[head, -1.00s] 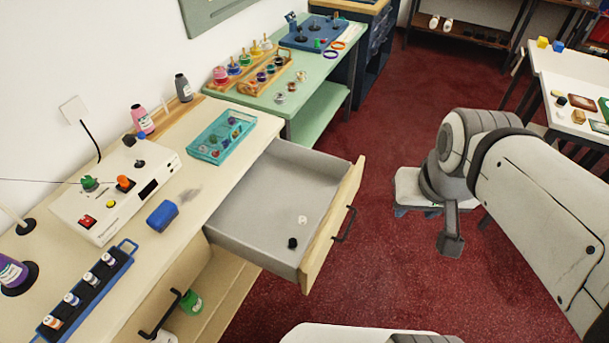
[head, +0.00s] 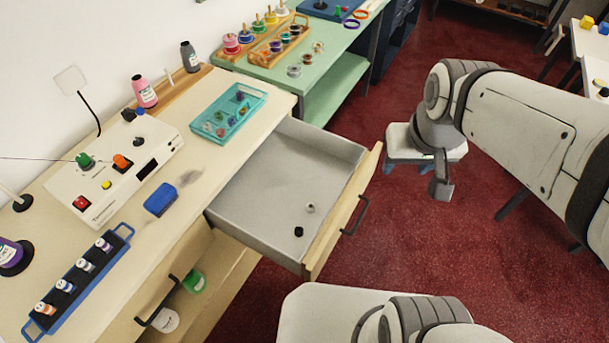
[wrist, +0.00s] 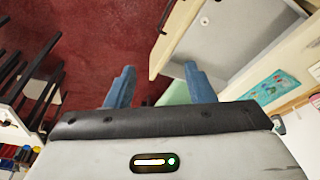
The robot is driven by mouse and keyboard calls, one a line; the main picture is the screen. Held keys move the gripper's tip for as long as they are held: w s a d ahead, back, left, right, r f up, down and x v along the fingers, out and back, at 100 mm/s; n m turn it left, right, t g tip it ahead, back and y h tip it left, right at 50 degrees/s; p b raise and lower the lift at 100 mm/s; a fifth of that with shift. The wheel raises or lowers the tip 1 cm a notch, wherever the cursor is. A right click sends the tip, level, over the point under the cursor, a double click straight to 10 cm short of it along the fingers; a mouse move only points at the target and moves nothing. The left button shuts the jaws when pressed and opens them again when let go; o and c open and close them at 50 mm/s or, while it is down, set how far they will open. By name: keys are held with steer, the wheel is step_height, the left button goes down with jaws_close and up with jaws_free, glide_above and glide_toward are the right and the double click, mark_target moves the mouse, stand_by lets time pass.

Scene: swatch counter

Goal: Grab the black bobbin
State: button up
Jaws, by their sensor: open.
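The black bobbin (head: 299,231) lies on the floor of the open drawer (head: 262,190), near its front corner in the head view. A pale bobbin (head: 310,208) lies close behind it. My gripper (wrist: 160,86) is open in the wrist view, with two blue fingers apart and nothing between them. It is out over the red floor, outside the drawer and apart from the black bobbin. The wrist view shows part of the drawer (wrist: 213,35) at the upper right, but no black bobbin can be made out there.
The drawer front (head: 343,212) with its dark handle sticks out over the red carpet. On the counter are a teal tray (head: 259,99), a white machine (head: 70,185), a blue block (head: 161,199) and a blue rack (head: 45,322). A green table (head: 340,75) stands behind.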

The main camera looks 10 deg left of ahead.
steer(key=w+a+f+n+b, duration=0.25)
steer(key=w+a+f, duration=0.2)
steer(key=f, duration=0.35)
steer(key=n+g+b, duration=0.3)
steer(key=n+b, duration=0.2)
steer(key=b, duration=0.2)
glide_above(299, 228)
steer(key=f, duration=2.7)
steer(key=shift+s+a, duration=0.35)
steer(key=shift+s, duration=0.05)
steer(key=shift+d+f+p, duration=0.15)
steer(key=shift+d+f, duration=0.05)
steer(key=shift+f, duration=1.25)
steer(key=shift+d+f+p, duration=0.15)
steer(key=shift+f, duration=1.3)
steer(key=shift+c, duration=0.3)
steer(key=c, duration=1)
steer(key=shift+r, duration=0.1)
